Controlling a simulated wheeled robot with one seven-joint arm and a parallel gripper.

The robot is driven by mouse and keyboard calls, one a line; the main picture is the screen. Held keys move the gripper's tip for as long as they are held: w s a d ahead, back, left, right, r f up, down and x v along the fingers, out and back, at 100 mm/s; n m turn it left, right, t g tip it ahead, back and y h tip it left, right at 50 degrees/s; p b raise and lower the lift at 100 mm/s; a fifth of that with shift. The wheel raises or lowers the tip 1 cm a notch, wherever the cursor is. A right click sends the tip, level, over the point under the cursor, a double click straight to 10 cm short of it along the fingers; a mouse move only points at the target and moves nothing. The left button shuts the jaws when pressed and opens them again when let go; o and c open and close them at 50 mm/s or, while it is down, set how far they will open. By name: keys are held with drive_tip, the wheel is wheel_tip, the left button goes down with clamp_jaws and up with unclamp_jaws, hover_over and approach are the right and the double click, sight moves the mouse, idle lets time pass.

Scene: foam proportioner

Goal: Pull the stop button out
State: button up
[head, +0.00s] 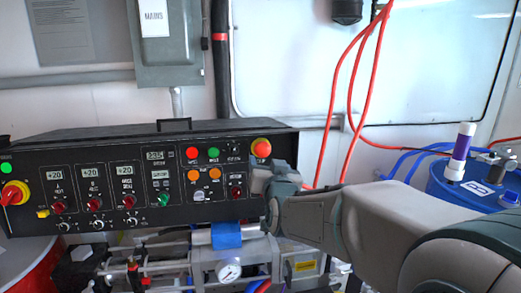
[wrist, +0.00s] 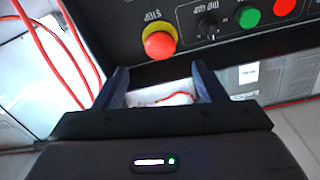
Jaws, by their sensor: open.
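The stop button (head: 261,147) is a red mushroom head on a yellow base at the upper right corner of the black control panel. In the wrist view the stop button (wrist: 159,43) shows above the gap between the fingers, towards the panel's edge. My gripper (wrist: 161,82) is open, with nothing between its fingers. The fingertips are apart from the button. In the head view my arm comes in from the right and my gripper end (head: 262,180) is just below the button, its fingers partly hidden.
The black control panel (head: 107,158) carries several knobs, displays and lamps. A green button (wrist: 248,16) and a red one are beside the stop button. Red hoses (head: 340,100) hang behind on the right. A blue drum (head: 470,190) stands at the right.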

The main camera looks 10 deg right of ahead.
sight(263, 150)
drive_tip(key=w+p, duration=0.2)
drive_tip(key=w, duration=0.7)
drive_tip(key=shift+d, duration=0.2)
